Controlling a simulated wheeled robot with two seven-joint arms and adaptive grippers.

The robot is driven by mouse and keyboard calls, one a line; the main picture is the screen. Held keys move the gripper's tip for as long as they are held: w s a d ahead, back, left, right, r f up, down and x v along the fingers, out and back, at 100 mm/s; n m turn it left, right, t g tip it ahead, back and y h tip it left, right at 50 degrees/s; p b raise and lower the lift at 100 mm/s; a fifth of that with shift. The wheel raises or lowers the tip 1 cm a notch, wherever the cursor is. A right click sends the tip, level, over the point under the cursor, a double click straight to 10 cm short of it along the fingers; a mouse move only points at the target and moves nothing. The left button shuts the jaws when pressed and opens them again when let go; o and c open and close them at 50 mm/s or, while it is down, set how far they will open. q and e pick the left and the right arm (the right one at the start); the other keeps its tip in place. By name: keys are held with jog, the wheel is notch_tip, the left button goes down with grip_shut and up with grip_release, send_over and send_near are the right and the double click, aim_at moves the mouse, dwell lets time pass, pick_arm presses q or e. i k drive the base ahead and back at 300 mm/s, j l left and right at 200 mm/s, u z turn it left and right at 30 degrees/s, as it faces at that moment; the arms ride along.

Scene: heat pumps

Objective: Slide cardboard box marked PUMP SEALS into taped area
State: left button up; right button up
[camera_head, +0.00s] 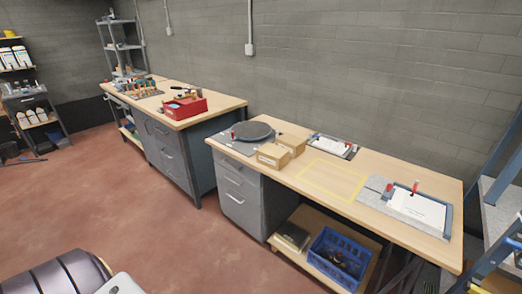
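Two brown cardboard boxes sit on the wooden workbench: a front box (272,156) and a rear box (292,142), close beside each other. Each seems to have a label, but the print is too small to read, so I cannot tell which is marked PUMP SEALS. The taped area (332,178) is a yellow outline on the bench top, to the right of the boxes. It is empty. Both boxes are outside it. Neither of my grippers shows in the head view.
A dark round disc (252,131) stands left of the boxes. A clipboard (333,146) lies behind the tape, and a blue-edged board with papers (418,207) lies to its right. A blue crate (340,258) sits on the lower shelf. A red bin (184,107) stands on the farther bench.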

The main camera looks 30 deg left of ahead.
aim_at(270, 155)
jog(key=i+j+u, duration=0.7)
jog(key=i, duration=0.25)
jog(key=j, duration=0.1)
